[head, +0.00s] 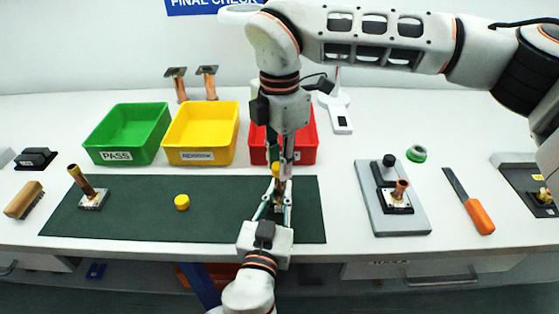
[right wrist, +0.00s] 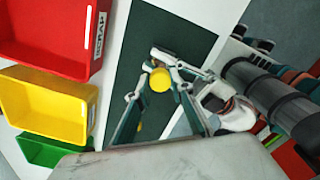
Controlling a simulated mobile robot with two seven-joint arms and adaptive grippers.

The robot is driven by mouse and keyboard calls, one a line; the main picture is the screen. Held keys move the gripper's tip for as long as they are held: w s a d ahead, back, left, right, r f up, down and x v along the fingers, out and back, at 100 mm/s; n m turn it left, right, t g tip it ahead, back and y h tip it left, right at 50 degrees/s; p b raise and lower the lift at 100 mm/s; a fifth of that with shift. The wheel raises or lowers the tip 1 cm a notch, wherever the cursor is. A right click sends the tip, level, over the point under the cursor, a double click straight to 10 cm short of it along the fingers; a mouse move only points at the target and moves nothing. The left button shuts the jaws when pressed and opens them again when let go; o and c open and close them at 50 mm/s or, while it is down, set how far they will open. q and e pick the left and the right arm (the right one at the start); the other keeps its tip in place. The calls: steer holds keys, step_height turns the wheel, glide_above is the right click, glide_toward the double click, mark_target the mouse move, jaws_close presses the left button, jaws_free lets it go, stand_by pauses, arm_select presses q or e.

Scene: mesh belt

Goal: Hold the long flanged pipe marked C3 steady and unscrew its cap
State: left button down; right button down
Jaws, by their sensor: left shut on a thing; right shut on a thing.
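A copper pipe (head: 279,187) stands over the right part of the dark green mat, largely hidden by my grippers; no C3 mark is readable. A yellow cap (head: 276,169) is at its top. My right gripper (head: 280,172) comes down from above and is shut on the cap. In the right wrist view the cap (right wrist: 160,79) sits between its fingertips. My left gripper (head: 277,208) reaches in from the front edge and is shut on the pipe lower down. Whether the cap's thread is still engaged cannot be seen.
Another pipe with a flange (head: 85,185) and a loose yellow cap (head: 182,202) are on the mat (head: 140,222). Green (head: 125,133), yellow (head: 200,133) and red (head: 309,140) bins stand behind. A grey fixture (head: 411,218) and an orange-handled tool (head: 480,216) lie right.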

steer(key=n, duration=0.5)
steer(key=shift+n, duration=0.3)
steer(key=n, duration=0.5)
steer(key=shift+r, duration=0.1)
steer(key=n, duration=0.5)
steer(key=shift+n, duration=0.3)
steer(key=n, duration=1.5)
steer(key=shift+n, duration=0.3)
steer(key=n, duration=1.1)
